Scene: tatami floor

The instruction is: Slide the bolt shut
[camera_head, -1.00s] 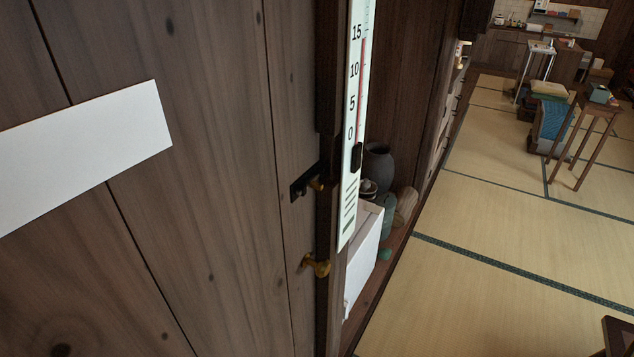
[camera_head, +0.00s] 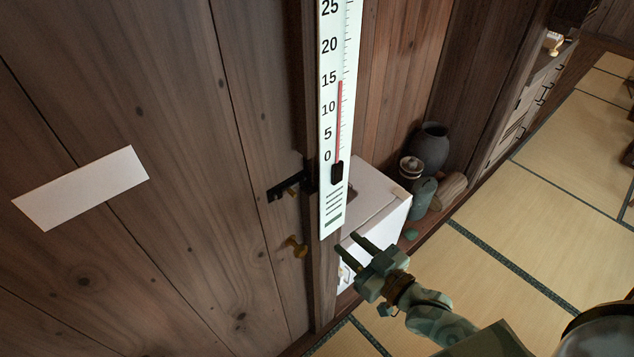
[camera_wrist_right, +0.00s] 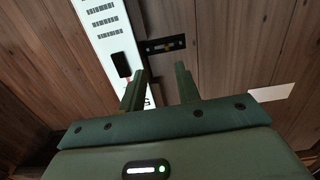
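A brass door knob (camera_head: 296,246) sits below the bolt. My right gripper (camera_head: 349,248) is open and empty, right of and below the bolt and apart from it. In the right wrist view its two green fingers (camera_wrist_right: 158,82) stand apart with nothing between them. The bolt's right end is partly hidden by the post. My left gripper is not in view.
A tall white thermometer (camera_head: 334,120) hangs on the post right of the bolt. A white box (camera_head: 372,195), a dark vase (camera_head: 430,150) and a green jar (camera_head: 419,198) stand behind it. White paper (camera_head: 85,188) is on the door. Tatami floor (camera_head: 510,240) at right is mostly clear.

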